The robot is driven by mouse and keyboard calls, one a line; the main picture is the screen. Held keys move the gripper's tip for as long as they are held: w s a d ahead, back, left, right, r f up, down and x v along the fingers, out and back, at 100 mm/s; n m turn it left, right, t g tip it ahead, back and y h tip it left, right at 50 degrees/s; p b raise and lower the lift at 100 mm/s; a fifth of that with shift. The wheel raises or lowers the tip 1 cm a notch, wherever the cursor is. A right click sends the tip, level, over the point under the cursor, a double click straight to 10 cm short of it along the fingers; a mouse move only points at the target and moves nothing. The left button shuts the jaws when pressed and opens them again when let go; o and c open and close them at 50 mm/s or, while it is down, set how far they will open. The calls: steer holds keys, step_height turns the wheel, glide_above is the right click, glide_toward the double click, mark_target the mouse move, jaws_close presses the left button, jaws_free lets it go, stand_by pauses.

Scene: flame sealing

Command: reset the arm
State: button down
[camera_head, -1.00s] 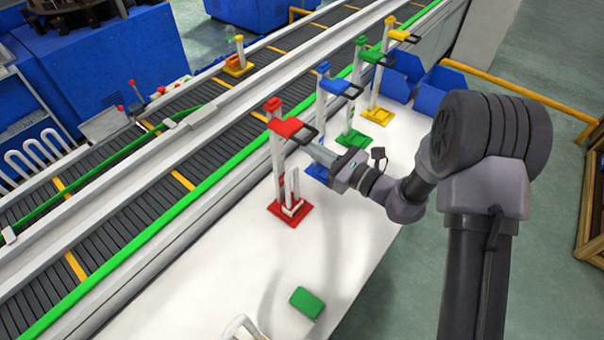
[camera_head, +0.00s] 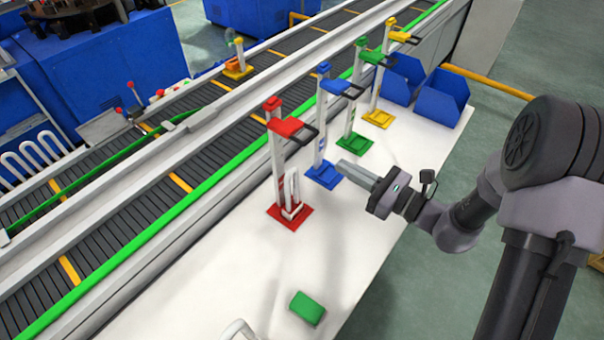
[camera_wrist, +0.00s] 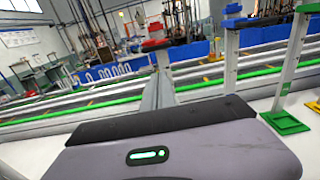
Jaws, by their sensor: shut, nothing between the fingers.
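My gripper (camera_head: 358,174) is shut and empty. It is held above the white table, to the right of the red stand and in front of the blue stand, touching neither as far as I can see. The red stand (camera_head: 288,128) has a white looped piece (camera_head: 292,195) upright on its red base. The blue stand (camera_head: 322,120), green stand (camera_head: 354,100) and yellow stand (camera_head: 382,75) stand in a row behind it. In the wrist view my shut gripper (camera_wrist: 158,85) points toward the conveyor.
A green block (camera_head: 307,308) lies on the white table (camera_head: 240,280) near its front. A white looped piece (camera_head: 238,331) is cut off at the bottom edge. Blue bins (camera_head: 441,97) stand at the table's far right. A conveyor (camera_head: 120,215) runs along the left.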

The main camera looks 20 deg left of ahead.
steer(key=s+d+n+g+h+b, duration=0.2)
steer(key=s+n+g+h+b, duration=0.15)
steer(key=s+n, duration=0.5)
steer(key=s+d+n+g+h+b, duration=0.25)
steer(key=s+n+h+b, duration=0.2)
steer(key=s, duration=0.65)
steer(key=s+d+n+t+h+b, duration=0.2)
steer(key=d+n+t+h+b, duration=0.2)
steer(key=d, duration=0.8)
steer(key=t+h, duration=0.2)
steer(key=h, duration=0.1)
